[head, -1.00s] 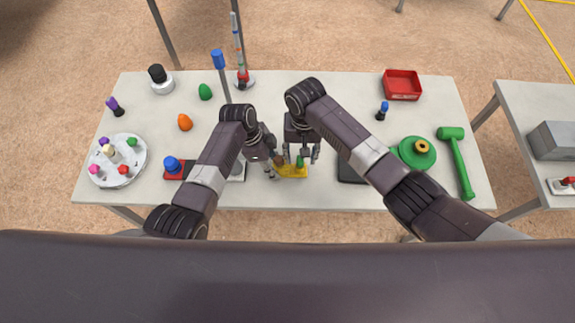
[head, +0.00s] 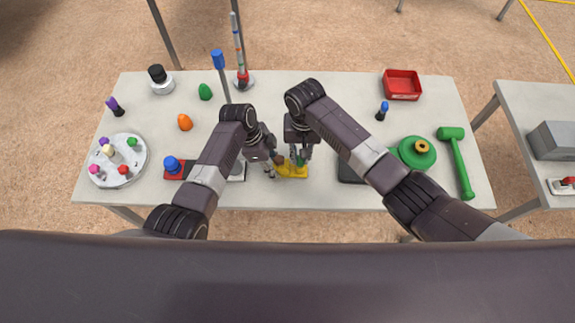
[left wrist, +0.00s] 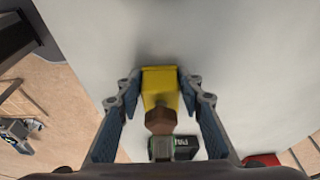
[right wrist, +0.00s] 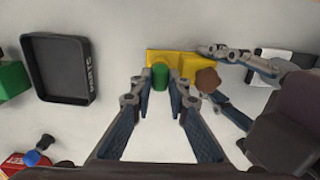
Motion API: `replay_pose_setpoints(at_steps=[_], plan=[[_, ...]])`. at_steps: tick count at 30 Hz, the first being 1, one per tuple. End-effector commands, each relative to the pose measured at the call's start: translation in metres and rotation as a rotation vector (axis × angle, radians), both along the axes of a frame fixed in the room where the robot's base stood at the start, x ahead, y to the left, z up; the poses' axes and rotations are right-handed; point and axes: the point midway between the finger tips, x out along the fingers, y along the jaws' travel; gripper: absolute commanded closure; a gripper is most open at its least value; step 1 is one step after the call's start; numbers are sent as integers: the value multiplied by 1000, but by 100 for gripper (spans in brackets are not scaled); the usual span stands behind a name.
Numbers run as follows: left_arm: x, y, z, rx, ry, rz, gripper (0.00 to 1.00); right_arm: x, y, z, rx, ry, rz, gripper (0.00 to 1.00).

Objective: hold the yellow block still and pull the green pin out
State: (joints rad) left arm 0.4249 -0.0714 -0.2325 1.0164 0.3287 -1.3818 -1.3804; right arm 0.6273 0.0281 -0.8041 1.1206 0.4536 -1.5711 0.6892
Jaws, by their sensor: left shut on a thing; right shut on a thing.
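The yellow block (head: 292,171) sits near the front edge of the white table. It also shows in the left wrist view (left wrist: 160,80), where my left gripper (left wrist: 159,78) is shut on its sides. A brown knob (left wrist: 160,121) stands on the block. The green pin (right wrist: 160,76) stands upright at the block in the right wrist view, between the fingertips of my right gripper (right wrist: 158,80), which is shut on it. In the head view the grippers partly hide the block and pin.
A black tray (right wrist: 62,70) lies beside the block. A green disc (head: 417,153) and green mallet (head: 456,160) lie at the right. A round white plate (head: 118,160) with several coloured pegs is at the left. A red bin (head: 403,84) stands at the back right.

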Motion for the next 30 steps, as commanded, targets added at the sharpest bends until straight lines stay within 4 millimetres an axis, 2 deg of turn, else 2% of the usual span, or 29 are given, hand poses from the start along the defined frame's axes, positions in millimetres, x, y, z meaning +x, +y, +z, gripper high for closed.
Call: replay_pose_setpoints(at_steps=[11, 30], plan=[[0, -1, 0, -1, -1, 0, 95, 0, 0, 2, 0, -1, 0, 100], [0, 0, 0, 0, 0, 0, 95, 1, 0, 19, 1, -2, 0, 100]])
